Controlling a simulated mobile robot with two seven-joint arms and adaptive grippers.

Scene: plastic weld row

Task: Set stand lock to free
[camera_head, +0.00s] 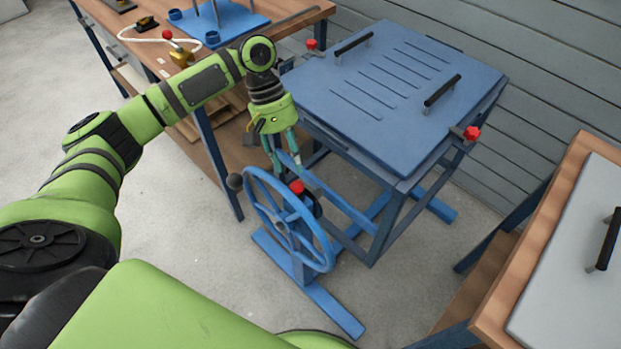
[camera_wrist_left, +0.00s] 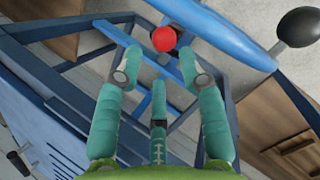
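A blue stand (camera_head: 375,225) carries a large blue handwheel (camera_head: 288,222) with a black ball on its crank. A red knob (camera_head: 297,187) sits just behind the wheel rim and appears to be the stand lock; its lever is mostly hidden. In the left wrist view the red knob (camera_wrist_left: 162,39) lies beyond the fingertips, beside the blue wheel rim. My left gripper (camera_head: 284,168) points down just above the wheel. Its teal fingers (camera_wrist_left: 160,75) are spread with nothing between them, apart from the knob. My right gripper is not in view.
A blue slotted lid (camera_head: 400,90) with two black handles and red-knobbed clamps (camera_head: 472,133) tops the stand. A wooden bench (camera_head: 290,15) stands at the back left. Another bench (camera_head: 530,240) with a grey panel is at the right. Floor left of the wheel is clear.

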